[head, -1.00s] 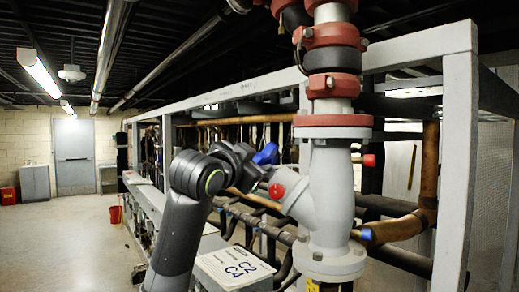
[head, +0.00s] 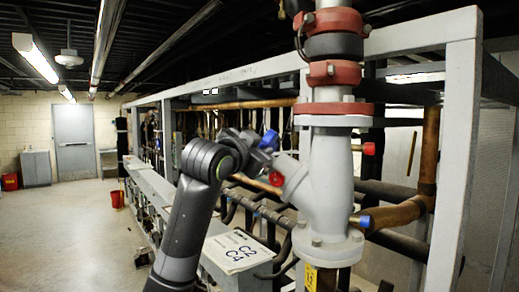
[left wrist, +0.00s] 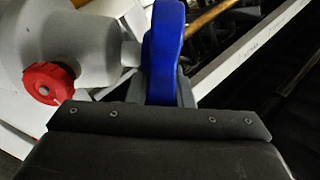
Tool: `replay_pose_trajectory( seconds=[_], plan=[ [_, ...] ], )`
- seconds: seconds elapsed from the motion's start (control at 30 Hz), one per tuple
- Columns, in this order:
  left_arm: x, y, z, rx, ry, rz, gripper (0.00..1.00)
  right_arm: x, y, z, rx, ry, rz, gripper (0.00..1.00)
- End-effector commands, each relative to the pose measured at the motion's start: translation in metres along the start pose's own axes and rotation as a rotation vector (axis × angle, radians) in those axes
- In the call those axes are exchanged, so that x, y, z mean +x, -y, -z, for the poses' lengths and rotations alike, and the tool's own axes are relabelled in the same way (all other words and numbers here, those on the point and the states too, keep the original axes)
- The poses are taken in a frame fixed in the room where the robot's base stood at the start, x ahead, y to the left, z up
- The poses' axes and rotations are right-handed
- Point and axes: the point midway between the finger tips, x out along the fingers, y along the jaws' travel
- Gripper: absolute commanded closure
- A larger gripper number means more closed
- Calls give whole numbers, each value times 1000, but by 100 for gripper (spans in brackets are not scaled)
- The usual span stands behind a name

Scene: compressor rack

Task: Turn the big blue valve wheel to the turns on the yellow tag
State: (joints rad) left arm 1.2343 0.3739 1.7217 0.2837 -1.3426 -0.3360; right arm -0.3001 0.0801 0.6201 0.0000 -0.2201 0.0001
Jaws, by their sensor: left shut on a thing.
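The blue valve wheel (head: 269,141) shows as a small blue piece at the left of the big grey valve body (head: 330,185). Most of it is hidden by my left gripper (head: 256,153), which is shut on its rim. In the left wrist view the blue rim (left wrist: 163,45) stands upright between the grey fingers (left wrist: 160,92), with the grey valve neck to its left. A yellow tag (head: 311,278) hangs below the valve at the bottom edge of the head view; its writing is too small to read. My right gripper is not in view.
A red knob (head: 276,178) sits on the valve's side branch, close below the wheel; it also shows in the left wrist view (left wrist: 48,83). Pipes and a grey frame post (head: 460,160) stand to the right. A white sign (head: 237,250) lies lower left.

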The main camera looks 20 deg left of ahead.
Motion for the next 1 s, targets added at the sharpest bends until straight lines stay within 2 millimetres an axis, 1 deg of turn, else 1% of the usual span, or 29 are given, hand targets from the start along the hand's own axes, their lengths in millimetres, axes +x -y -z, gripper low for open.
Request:
replay_pose_trajectory(
  seconds=[0.17,0.37,0.8,1.0],
  plan=[
    [1,-1,1,-1,26,-2,100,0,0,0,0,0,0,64],
    [2,0,5,-1,123,-2,100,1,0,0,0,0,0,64],
    [10,-1,12,0,466,-4,100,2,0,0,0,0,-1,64],
    [14,-1,13,0,586,-3,100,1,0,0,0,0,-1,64]
  ],
)
